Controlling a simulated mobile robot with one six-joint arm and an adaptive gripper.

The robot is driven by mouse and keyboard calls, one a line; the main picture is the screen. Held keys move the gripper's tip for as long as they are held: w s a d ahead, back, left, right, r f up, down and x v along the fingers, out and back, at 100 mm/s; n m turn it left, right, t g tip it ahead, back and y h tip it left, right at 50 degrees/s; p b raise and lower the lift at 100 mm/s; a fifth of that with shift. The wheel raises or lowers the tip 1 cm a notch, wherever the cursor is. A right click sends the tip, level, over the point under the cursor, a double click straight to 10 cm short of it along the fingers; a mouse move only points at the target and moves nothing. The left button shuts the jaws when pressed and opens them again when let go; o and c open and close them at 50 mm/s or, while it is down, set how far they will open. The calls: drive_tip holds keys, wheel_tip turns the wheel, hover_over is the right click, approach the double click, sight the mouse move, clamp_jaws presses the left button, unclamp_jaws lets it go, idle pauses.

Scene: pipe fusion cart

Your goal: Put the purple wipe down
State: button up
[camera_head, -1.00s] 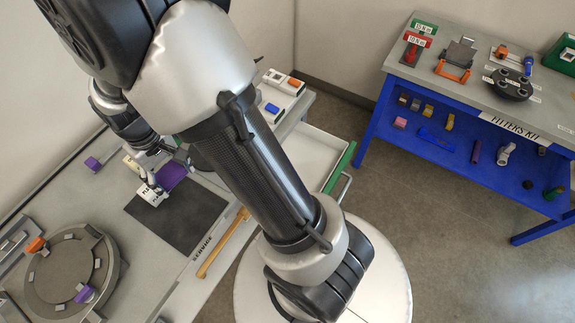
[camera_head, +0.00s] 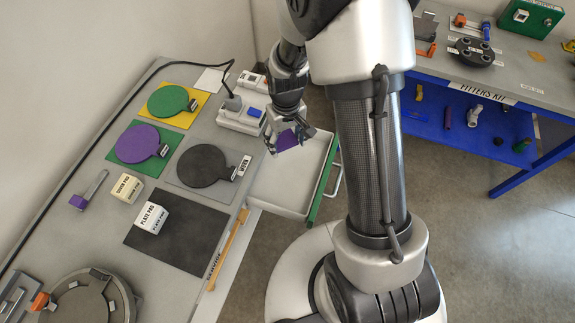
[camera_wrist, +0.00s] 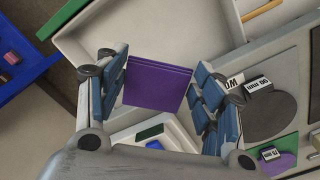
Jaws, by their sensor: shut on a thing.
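The purple wipe (camera_head: 287,140) is a flat, folded square held between the fingers of my gripper (camera_head: 289,137). In the wrist view the wipe (camera_wrist: 157,82) sits upright between the blue-padded fingers of my gripper (camera_wrist: 160,95), which are shut on it. My gripper is over the open white drawer (camera_head: 283,196), near its far end; the drawer's pale floor (camera_wrist: 190,25) shows behind the wipe in the wrist view. The wipe appears held above the drawer, but the exact height cannot be told.
The drawer has a green front edge (camera_head: 323,180) and a handle. On the bench are a dark mat (camera_head: 190,245), a white plate-pad box (camera_head: 151,218) and round green, purple and black discs.

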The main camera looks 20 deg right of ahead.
sight(288, 175)
drive_tip(key=f+b, duration=0.1)
drive_tip(key=f, duration=0.5)
drive_tip(key=f+b, duration=0.2)
drive_tip(key=f, duration=0.4)
drive_tip(key=f+b, duration=0.1)
drive_tip(key=f, duration=0.5)
drive_tip(key=shift+d+f, duration=0.1)
drive_tip(key=shift+d, duration=0.2)
drive_tip(key=o, duration=0.3)
drive_tip(key=shift+f+b, duration=0.15)
drive_tip(key=shift+b, duration=0.15)
drive_tip(key=o, duration=0.5)
drive_tip(key=shift+c, duration=0.2)
